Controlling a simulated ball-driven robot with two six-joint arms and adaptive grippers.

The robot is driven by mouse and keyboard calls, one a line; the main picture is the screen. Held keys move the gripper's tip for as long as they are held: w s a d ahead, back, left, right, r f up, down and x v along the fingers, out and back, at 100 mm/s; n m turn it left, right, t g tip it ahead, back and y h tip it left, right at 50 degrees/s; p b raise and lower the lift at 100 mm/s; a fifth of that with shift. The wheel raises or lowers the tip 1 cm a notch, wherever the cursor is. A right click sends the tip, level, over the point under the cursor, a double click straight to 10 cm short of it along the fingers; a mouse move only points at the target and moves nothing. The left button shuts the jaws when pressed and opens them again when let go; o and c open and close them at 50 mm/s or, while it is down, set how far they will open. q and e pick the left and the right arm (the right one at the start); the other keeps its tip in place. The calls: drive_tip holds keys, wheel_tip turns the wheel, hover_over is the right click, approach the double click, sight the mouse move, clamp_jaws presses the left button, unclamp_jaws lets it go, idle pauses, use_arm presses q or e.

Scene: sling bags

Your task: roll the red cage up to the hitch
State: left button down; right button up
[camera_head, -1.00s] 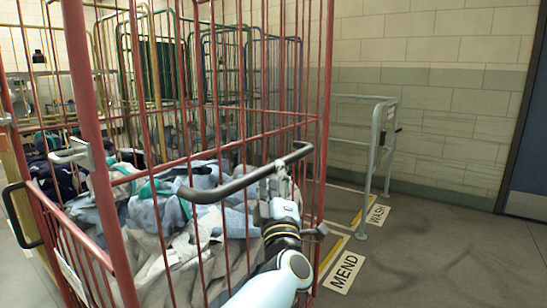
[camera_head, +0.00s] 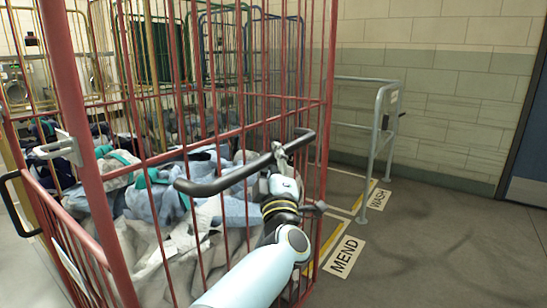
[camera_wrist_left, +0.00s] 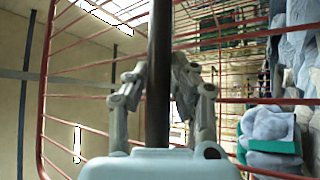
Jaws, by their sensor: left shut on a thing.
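The red cage (camera_head: 330,75), a tall wire trolley heaped with crumpled laundry (camera_head: 165,205), fills the left and middle of the head view. A black bar handle (camera_head: 225,182) crosses its near side. My left gripper (camera_head: 281,156) is shut on this handle near its right end. In the left wrist view the fingers (camera_wrist_left: 158,80) close around the dark bar (camera_wrist_left: 160,35) from both sides. A grey metal rail frame (camera_head: 385,100) stands right of the cage, with a small dark part sticking out. I cannot tell whether this is the hitch. My right gripper is out of view.
Floor signs MEND (camera_head: 344,256) and WASH (camera_head: 380,198) lie beside yellow lines right of the cage. Other wire cages stand behind it. A tiled wall (camera_head: 450,110) and blue door (camera_head: 527,160) close off the right. The grey floor (camera_head: 440,255) there is clear.

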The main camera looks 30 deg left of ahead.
use_arm(q)
drive_tip(key=shift+a, duration=1.25)
drive_tip(key=c, duration=1.1)
unclamp_jaws()
drive_tip(key=v, duration=0.7)
drive_tip(key=shift+s+d+f, duration=0.1)
drive_tip(key=shift+s+d, duration=0.05)
drive_tip(key=shift+d, duration=0.05)
